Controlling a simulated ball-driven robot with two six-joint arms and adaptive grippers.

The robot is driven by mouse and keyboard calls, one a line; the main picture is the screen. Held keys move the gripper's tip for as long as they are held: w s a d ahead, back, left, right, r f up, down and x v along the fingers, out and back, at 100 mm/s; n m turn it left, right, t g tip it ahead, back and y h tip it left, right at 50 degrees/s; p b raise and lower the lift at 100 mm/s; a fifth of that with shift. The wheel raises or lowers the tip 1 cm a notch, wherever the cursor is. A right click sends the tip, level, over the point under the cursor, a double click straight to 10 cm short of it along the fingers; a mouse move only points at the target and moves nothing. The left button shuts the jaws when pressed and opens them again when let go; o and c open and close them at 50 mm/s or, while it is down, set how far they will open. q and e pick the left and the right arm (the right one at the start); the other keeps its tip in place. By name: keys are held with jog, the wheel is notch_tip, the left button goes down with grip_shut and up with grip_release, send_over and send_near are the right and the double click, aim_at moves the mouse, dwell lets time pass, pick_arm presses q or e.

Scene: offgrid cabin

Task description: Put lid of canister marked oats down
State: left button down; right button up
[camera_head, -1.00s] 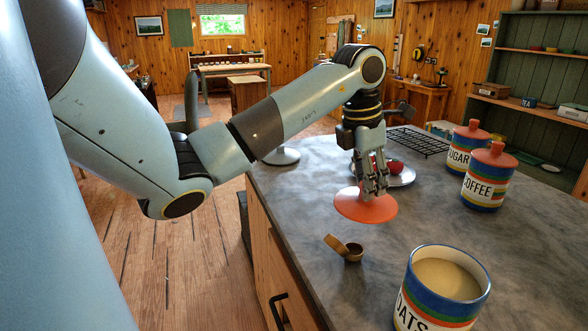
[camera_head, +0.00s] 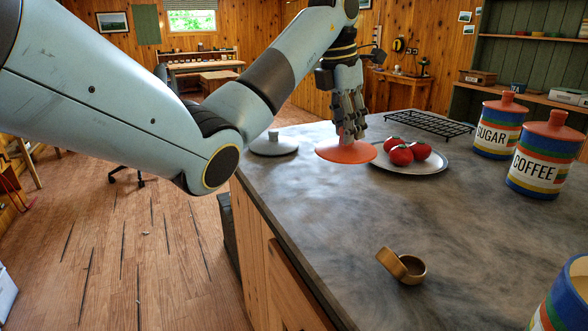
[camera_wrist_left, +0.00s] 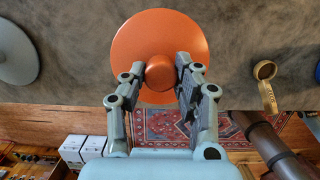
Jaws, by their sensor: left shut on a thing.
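My left gripper (camera_head: 350,138) is shut on the knob of an orange-red round lid (camera_head: 345,153). The lid is held roughly level over the counter's left part, left of the tomato plate. I cannot tell whether its underside touches the counter. In the left wrist view, the fingers (camera_wrist_left: 158,75) sit on both sides of the lid's knob, and the lid (camera_wrist_left: 152,35) shows as a full disc. The oats canister (camera_head: 562,305) is open at the lower right, cut off by the picture edge, and its label is out of view. My right gripper is not in view.
A grey lid (camera_head: 274,144) lies left of the held lid. A metal plate (camera_head: 432,168) with red tomatoes (camera_head: 401,155) is close on its right. The middle counter is clear.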

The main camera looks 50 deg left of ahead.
aim_at(333, 142)
pick_arm(q)
jog(key=a+f, duration=0.1)
jog(key=s+a+f, duration=0.1)
jog(key=shift+a+f+b, duration=0.2)
jog(key=shift+a+b, duration=0.15)
jog(key=shift+b, duration=0.05)
jog(key=s+a+f, duration=0.1)
jog(key=a, duration=0.1)
jog(key=s+a+f, duration=0.1)
jog(key=a+f, duration=0.1)
jog(key=a+f+p, duration=0.1)
jog(key=a, duration=0.2)
jog(key=shift+s+f, duration=0.25)
jog(key=shift+s, duration=0.15)
jog(key=x, duration=0.2)
jog(key=shift+s+a+f+p, duration=0.1)
jog(key=shift+s+f+p, duration=0.1)
jog(key=shift+f+p, duration=0.15)
jog(key=shift+f, duration=0.45)
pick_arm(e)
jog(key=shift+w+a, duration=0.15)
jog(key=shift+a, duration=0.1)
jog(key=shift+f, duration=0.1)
